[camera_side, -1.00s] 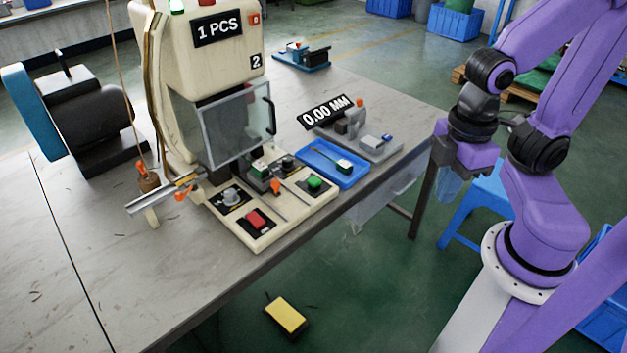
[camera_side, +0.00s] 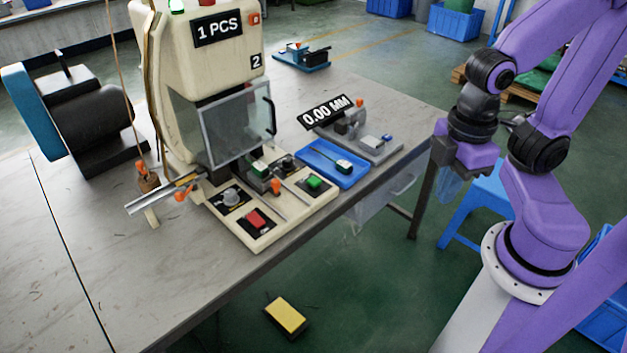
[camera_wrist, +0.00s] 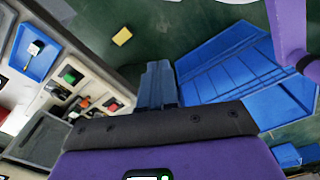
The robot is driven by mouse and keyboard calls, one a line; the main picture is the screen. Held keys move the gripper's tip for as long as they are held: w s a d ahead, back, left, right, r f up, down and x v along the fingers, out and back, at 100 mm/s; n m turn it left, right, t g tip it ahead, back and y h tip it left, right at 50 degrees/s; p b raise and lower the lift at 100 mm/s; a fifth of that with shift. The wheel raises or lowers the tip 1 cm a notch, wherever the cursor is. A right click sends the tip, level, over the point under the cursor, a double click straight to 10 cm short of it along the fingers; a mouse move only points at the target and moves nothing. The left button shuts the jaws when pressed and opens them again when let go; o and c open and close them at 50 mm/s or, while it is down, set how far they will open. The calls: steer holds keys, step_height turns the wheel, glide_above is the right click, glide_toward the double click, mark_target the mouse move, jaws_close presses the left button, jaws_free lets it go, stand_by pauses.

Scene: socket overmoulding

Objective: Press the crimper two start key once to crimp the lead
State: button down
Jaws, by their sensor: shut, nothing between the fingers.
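The cream crimper two (camera_side: 205,55) stands on the table with a "2" label and a "1 PCS" display. Its base carries a green key (camera_side: 314,182) and a red key (camera_side: 257,218); I cannot read which is marked start. The wrist view shows the green key (camera_wrist: 70,76) and red key (camera_wrist: 113,106) at left. A clear guard (camera_side: 237,130) stands in front of the crimping head. A small green-and-white part (camera_side: 260,167) sits below it; the lead itself is hard to make out. My gripper (camera_side: 448,190) is shut and empty, right of the table edge, apart from the keys. Its fingers show in the wrist view (camera_wrist: 158,83).
A blue tray (camera_side: 318,172) holding a small connector with a cord lies right of the crimper. Behind it is a gauge reading "0.00 MM" (camera_side: 326,112). A black reel (camera_side: 92,115) stands at left. A yellow pedal (camera_side: 286,315) and a blue stool (camera_side: 490,190) are on the floor.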

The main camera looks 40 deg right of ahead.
steer(key=w+a+f+t+y, duration=0.1)
steer(key=w+a+f+y, duration=0.2)
steer(key=w, duration=0.5)
steer(key=m+t+h, duration=0.1)
steer(key=t, duration=0.7)
glide_above(317, 182)
step_height(317, 182, down, 9)
steer(key=shift+f+h, duration=0.15)
steer(key=shift+h, duration=0.15)
steer(key=shift+f, duration=4.3)
steer(key=shift+f, duration=0.2)
steer(key=shift+f, duration=0.25)
